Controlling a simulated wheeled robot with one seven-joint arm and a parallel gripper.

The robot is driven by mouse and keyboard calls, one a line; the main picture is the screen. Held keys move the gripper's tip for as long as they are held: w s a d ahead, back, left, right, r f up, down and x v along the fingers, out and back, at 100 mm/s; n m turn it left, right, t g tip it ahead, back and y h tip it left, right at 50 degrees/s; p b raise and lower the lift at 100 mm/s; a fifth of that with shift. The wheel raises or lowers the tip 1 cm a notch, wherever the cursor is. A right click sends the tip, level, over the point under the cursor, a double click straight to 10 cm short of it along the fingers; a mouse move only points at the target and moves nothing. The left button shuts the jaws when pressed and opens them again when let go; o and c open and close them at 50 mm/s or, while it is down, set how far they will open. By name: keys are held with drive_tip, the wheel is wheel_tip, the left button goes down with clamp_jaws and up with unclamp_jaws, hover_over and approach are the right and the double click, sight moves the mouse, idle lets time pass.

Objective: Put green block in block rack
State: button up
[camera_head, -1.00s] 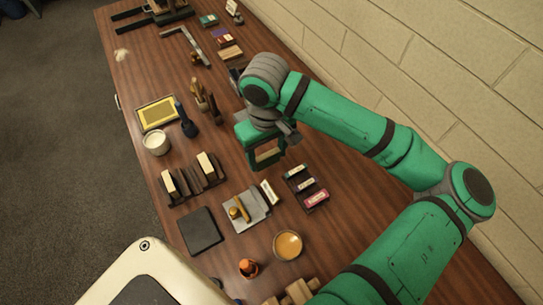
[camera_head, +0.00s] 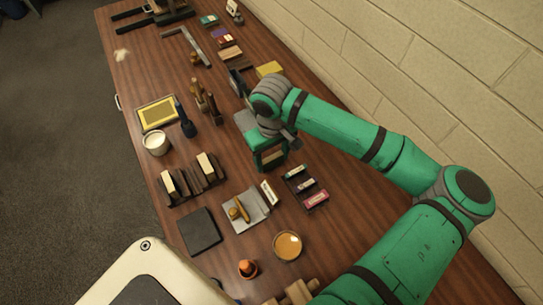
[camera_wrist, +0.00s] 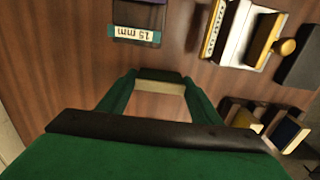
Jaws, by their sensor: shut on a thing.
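The block rack (camera_head: 207,187) is a dark slotted holder at the left middle of the table in the head view, with several dark and pale blocks standing in it. It shows in part at the lower right of the wrist view (camera_wrist: 226,106). My gripper (camera_wrist: 160,88) is shut on the green block (camera_wrist: 158,75), which shows a dark green face and a cream side between the fingertips. In the head view my gripper (camera_head: 271,156) is right of the rack and above the table, and the block is mostly hidden by the fingers.
A dark tray of labelled pieces (camera_head: 302,187) lies near my gripper. A grey plate with a wooden-handled tool (camera_head: 247,209), a dark pad (camera_head: 199,231) and an amber bowl (camera_head: 287,246) lie toward the front. A cup (camera_head: 156,143) and upright tools (camera_head: 208,103) stand farther back.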

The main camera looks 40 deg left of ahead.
drive_tip(key=shift+f, duration=0.2)
drive_tip(key=o, duration=1)
drive_tip(key=shift+o, duration=0.2)
drive_tip(key=shift+r, duration=0.1)
